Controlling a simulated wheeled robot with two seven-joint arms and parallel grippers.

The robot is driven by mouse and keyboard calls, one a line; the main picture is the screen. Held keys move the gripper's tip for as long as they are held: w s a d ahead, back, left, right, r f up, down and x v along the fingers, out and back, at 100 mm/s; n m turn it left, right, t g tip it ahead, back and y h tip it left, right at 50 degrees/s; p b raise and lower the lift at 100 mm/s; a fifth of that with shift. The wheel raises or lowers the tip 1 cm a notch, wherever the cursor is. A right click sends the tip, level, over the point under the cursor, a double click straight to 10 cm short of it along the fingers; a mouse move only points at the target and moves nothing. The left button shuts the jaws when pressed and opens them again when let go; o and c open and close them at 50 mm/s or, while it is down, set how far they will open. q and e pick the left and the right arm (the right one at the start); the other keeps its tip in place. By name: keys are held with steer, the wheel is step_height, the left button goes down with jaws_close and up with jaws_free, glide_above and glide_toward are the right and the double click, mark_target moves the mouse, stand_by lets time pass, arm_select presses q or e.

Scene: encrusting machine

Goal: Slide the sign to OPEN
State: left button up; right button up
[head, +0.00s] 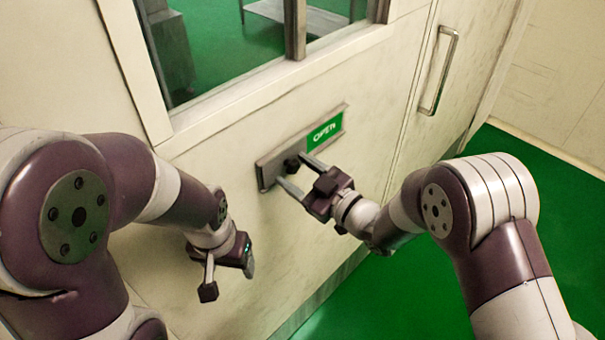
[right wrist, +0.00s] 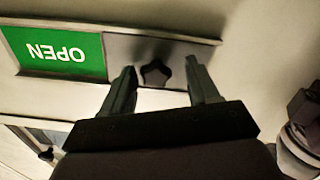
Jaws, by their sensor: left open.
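The sign (head: 300,146) is a slanted grey plate on the cream wall below the window. Its right part is a green panel (head: 325,130) reading OPEN; its left part is a grey slider with a dark knob (head: 291,165). In the right wrist view the sign is upside down, with the green panel (right wrist: 55,52) at left and the knob (right wrist: 155,73) near the middle. My right gripper (head: 297,172) is open, its fingers on either side of the knob and apart from it. My left gripper (head: 228,278) hangs low near the wall, open and empty, away from the sign.
A door with a vertical metal handle (head: 438,70) is right of the sign. A framed window (head: 235,45) is above it, showing metal furniture behind. The green floor (head: 420,290) is clear at lower right.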

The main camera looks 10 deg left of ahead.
steer(key=shift+s+d+f, duration=0.1)
steer(key=shift+d, duration=0.2)
steer(key=b+v, duration=0.2)
steer(key=v, duration=1)
steer(key=shift+b, duration=0.35)
steer(key=shift+s, duration=0.1)
